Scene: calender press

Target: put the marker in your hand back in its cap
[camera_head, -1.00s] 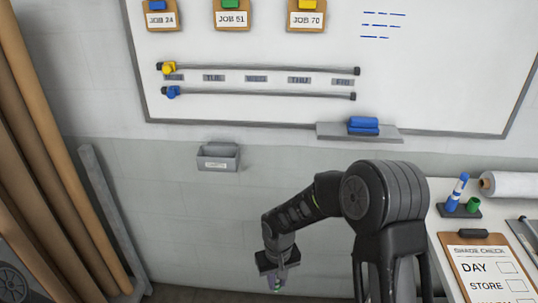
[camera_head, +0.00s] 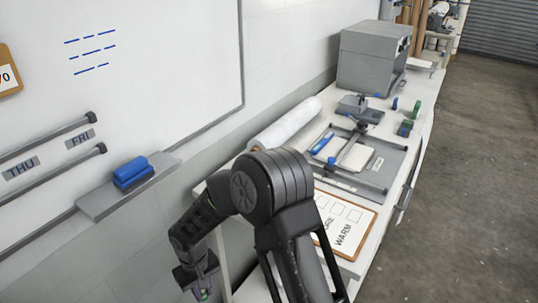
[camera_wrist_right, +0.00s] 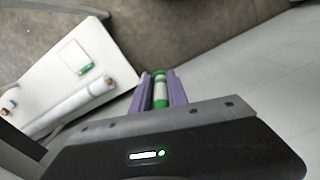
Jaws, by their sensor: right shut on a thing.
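My right gripper (camera_head: 203,286) is low at the bottom of the head view, beside the table's near end. In the right wrist view its purple fingers (camera_wrist_right: 161,90) are shut on a white marker with green parts (camera_wrist_right: 160,92). Only a little of the marker shows in the head view. The small stand with the blue marker and green cap, seen earlier, is not visible in the head view now; my right arm covers that part of the table. A small green item (camera_wrist_right: 86,70) lies on the white surface in the wrist view; I cannot tell if it is the cap. My left gripper is not in view.
The white table (camera_head: 415,150) holds a paper roll (camera_head: 286,124), a clipboard (camera_head: 345,232), a framed device (camera_head: 372,182) and a grey box machine (camera_head: 368,60). The whiteboard ledge (camera_head: 105,203) carries a blue eraser (camera_head: 133,172). Floor at right (camera_head: 480,190) is clear.

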